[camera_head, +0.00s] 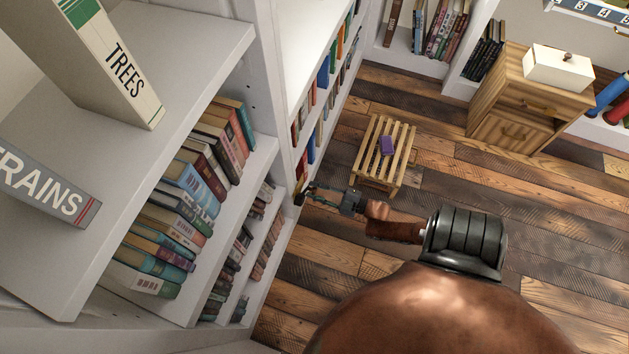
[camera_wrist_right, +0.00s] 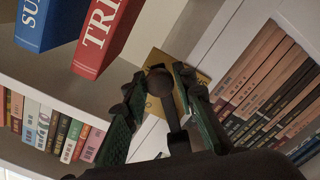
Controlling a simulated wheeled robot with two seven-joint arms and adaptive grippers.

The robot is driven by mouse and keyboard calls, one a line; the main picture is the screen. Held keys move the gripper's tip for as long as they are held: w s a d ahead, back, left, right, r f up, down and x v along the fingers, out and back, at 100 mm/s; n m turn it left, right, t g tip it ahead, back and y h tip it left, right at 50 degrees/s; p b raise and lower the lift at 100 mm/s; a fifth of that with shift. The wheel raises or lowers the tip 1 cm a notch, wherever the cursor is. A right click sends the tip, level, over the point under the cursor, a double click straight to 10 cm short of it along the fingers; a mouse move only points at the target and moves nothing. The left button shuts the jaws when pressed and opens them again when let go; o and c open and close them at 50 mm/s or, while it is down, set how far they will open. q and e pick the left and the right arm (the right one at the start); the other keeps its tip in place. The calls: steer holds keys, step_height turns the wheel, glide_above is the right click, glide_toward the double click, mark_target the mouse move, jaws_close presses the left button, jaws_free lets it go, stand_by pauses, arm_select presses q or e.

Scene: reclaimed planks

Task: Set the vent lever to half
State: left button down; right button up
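The vent lever (camera_wrist_right: 160,82) shows in the right wrist view as a dark round knob on a dark stem. It stands in front of a brass-coloured plate (camera_wrist_right: 157,58) on the white bookcase upright. Any marks on the plate are hidden or too small to read, so I cannot tell the lever's setting. My right gripper (camera_wrist_right: 158,92) is open, with one green-padded finger on each side of the lever and gaps visible beside it. In the head view my right gripper (camera_head: 312,191) is at the bookcase's edge, by the small brass plate (camera_head: 299,194). My left gripper is out of view.
White bookcase shelves (camera_head: 200,60) full of books stand close on the left. A slatted wooden stool (camera_head: 403,160) with a purple item (camera_head: 387,145) stands beyond my right arm. A wooden cabinet (camera_head: 515,105) with a white box (camera_head: 558,68) is at the back right. The plank floor between is clear.

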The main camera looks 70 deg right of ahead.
steer(key=shift+o, duration=1.3)
steer(key=s, duration=1.2)
steer(key=shift+d, duration=0.4)
